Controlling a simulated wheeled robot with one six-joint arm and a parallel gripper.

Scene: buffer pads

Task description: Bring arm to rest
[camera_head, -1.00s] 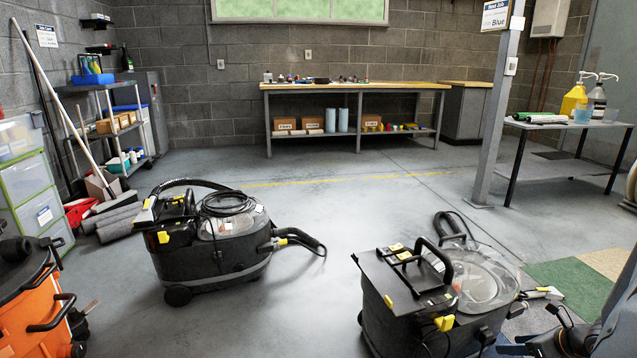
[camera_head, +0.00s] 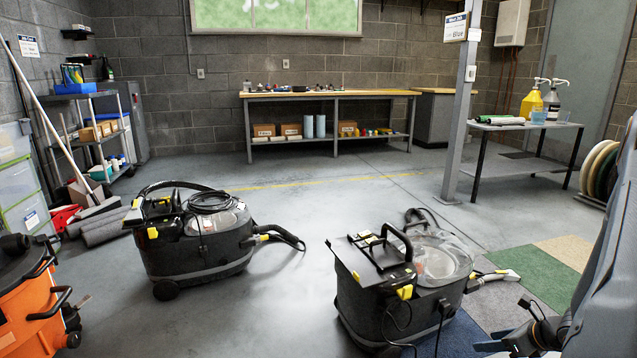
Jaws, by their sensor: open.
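My arm (camera_head: 597,275) comes down the right edge of the view. My gripper (camera_head: 501,325) is at its lower end, near the bottom right corner. Its dark fingers are spread apart, with nothing seen between them. It is just right of the nearer black machine, apart from it as far as I can tell. Part of the arm is cut off by the picture edge.
Two black cleaning machines stand on the floor, one nearer (camera_head: 372,310) and one at left (camera_head: 195,258). An orange machine (camera_head: 25,305) is at lower left. A side table (camera_head: 525,124) holds bottles. A workbench (camera_head: 330,94) lines the back wall. The middle floor is clear.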

